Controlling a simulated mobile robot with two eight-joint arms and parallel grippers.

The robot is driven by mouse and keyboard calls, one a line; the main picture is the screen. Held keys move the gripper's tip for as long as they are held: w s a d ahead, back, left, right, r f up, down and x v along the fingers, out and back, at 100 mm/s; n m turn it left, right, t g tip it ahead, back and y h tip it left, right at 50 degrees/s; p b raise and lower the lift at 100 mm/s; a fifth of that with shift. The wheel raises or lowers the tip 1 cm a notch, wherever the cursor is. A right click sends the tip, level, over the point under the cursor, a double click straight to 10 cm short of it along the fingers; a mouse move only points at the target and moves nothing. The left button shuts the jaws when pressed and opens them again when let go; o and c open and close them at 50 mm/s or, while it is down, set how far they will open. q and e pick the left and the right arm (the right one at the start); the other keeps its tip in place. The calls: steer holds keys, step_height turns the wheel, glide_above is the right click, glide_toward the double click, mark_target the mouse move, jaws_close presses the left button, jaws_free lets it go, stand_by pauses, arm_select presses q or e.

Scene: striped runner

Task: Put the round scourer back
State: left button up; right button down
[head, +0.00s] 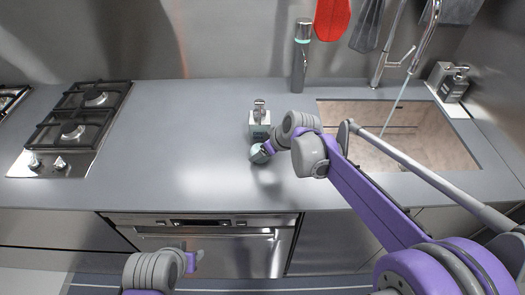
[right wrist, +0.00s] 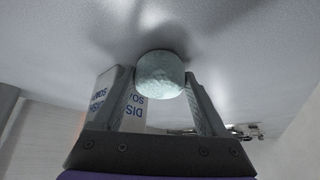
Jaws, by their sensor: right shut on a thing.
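The round scourer (head: 258,155) is a pale green ball low over the grey countertop, just in front of the dish soap dispenser (head: 260,128). My right gripper (head: 262,151) is shut on it. In the right wrist view the scourer (right wrist: 160,75) sits between the two fingertips (right wrist: 160,84), close to the counter surface; I cannot tell if it touches. The dispenser, a pale box with blue lettering (right wrist: 112,97), stands beside one finger there. My left gripper (head: 194,262) is low in front of the counter, away from everything; its jaws are too unclear to read.
A dark cylinder (head: 300,60) stands at the back wall. The gas hob (head: 75,125) is at left; the counter (head: 180,140) between is clear.

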steer(key=shift+f, duration=0.2)
jaws_free()
steer(key=shift+r, duration=0.1)
steer(key=shift+r, duration=0.25)
steer(key=v, duration=1.2)
steer(key=s+d+f+m, duration=0.1)
steer(key=s+d, duration=0.1)
steer(key=s, duration=0.2)
steer(key=s+d+f+m+h, duration=0.1)
steer(key=s+d+f, duration=0.1)
steer(key=s, duration=0.1)
steer(key=s+d+f+m+h, duration=0.1)
steer(key=s+d+f+m, duration=0.1)
steer(key=s, duration=0.2)
steer(key=shift+s+d+p, duration=0.1)
steer(key=shift+s+p, duration=0.25)
steer(key=s+d+f+m+h, duration=0.1)
steer(key=s+d+f+m, duration=0.1)
steer(key=s, duration=0.4)
steer(key=s+d+f+m+h, duration=0.1)
steer(key=s+d+f+m, duration=0.2)
steer(key=s+f, duration=0.3)
steer(key=shift+s+d+f+t+h, duration=0.3)
steer(key=shift+s+d+f, duration=0.05)
steer(key=shift+s+d, duration=0.25)
